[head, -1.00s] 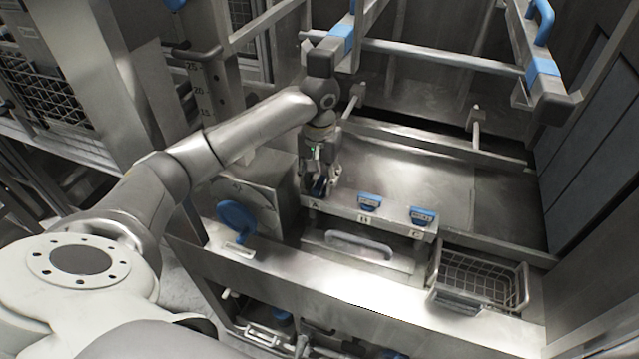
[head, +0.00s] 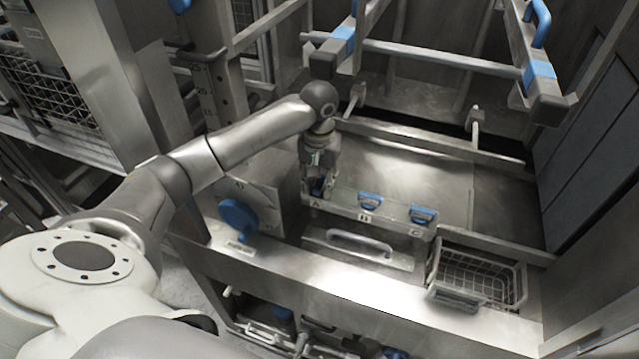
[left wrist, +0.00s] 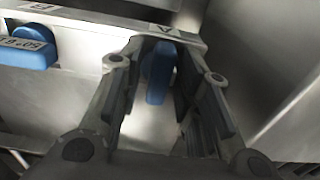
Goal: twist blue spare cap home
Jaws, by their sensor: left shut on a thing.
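My left gripper (head: 316,190) points down at the position marked A, at the left end of a metal ledge (head: 345,213). It is shut on a blue cap (left wrist: 158,72), which stands between its two fingers in the left wrist view (left wrist: 160,95). In the head view the fingers hide most of this cap. I cannot tell how far the cap is turned or seated. Two more blue caps sit on the ledge, one at B (head: 369,200) and one at C (head: 422,214). My right gripper is not in view.
A large blue knob (head: 238,216) on a marked plate is left of the ledge. A wire basket (head: 478,278) hangs at right. A long handle (head: 360,245) lies in front of the ledge. Blue-banded rails (head: 440,57) cross above. The metal floor behind the ledge is clear.

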